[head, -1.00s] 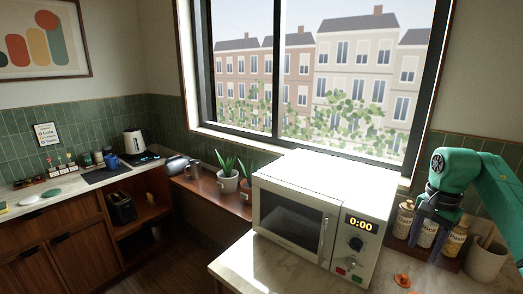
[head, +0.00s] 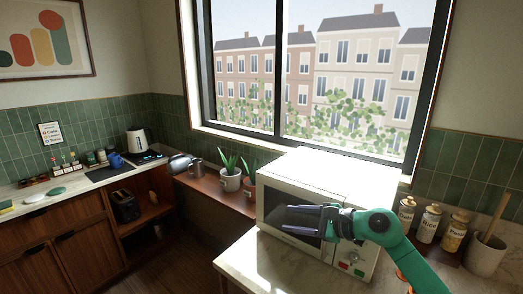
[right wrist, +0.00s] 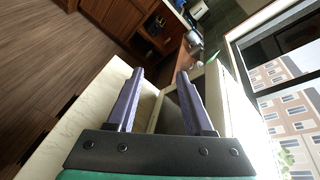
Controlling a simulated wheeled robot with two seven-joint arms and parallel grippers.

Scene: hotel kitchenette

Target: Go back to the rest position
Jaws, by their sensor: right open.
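My right gripper (head: 292,216) shows in front of the white microwave (head: 318,178). Its green arm comes in from the lower right and hides the microwave's display and part of its door. The gripper's fingers point left. In the right wrist view the two purple-grey fingers (right wrist: 160,75) stand apart with nothing between them. The microwave's pale side and dark front show just beyond them. I cannot tell whether the fingers touch the microwave. My left gripper is in neither view.
The microwave stands on a pale marble counter (head: 236,262). Labelled jars (head: 429,224) and a utensil crock (head: 485,254) stand right of it. Open wood floor (right wrist: 50,50) lies beyond the counter.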

